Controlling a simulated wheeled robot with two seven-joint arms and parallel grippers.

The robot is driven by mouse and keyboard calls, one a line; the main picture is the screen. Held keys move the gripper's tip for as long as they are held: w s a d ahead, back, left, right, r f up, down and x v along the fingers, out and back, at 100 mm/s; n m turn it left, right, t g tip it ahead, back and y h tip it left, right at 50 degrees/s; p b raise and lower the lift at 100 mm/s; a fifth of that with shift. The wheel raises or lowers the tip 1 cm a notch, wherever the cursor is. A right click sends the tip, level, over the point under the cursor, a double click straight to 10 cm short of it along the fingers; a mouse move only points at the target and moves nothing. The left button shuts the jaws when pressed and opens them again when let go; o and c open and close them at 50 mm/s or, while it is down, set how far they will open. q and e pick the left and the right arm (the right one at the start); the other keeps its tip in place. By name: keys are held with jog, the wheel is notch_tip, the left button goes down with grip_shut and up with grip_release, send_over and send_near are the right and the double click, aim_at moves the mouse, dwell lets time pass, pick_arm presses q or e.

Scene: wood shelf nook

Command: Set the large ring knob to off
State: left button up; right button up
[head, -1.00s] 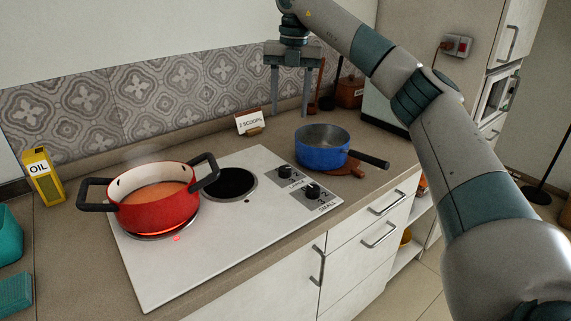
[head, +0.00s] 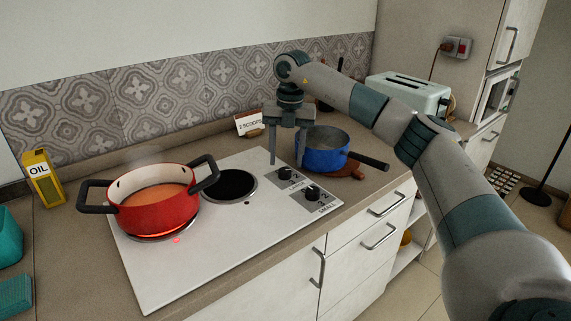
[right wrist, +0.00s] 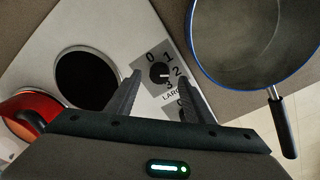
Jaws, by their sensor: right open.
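The large ring knob (head: 284,174) is the black knob at the back of the hob's control area, on a grey plate printed 0 to 3 and LARGE. In the right wrist view the knob (right wrist: 159,71) shows between and beyond my fingertips. A pale mark on it seems to face the 2–3 side; the exact setting is unclear. My right gripper (head: 286,161) points down, open and empty, above the knob and apart from it. It also shows in the right wrist view (right wrist: 158,76). My left gripper is not in view.
The small ring knob (head: 312,193) sits just in front. A blue saucepan (head: 322,157) stands close behind to the right. A red pot (head: 157,205) sits on a glowing ring. The other ring (head: 230,184) is dark and bare. A "2 SCOOPS" card (head: 248,123) stands behind.

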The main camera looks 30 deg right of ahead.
aim_at(285, 170)
notch_tip(285, 170, down, 2)
jog(key=shift+f, duration=0.1)
jog(key=shift+a+f, duration=0.1)
jog(key=shift+f, duration=0.4)
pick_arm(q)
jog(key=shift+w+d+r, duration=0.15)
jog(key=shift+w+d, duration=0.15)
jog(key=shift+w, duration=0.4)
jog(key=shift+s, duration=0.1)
pick_arm(e)
jog(key=shift+c, duration=0.5)
jog(key=c, duration=0.9)
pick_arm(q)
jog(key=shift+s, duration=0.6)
pick_arm(e)
jog(key=shift+c, duration=0.2)
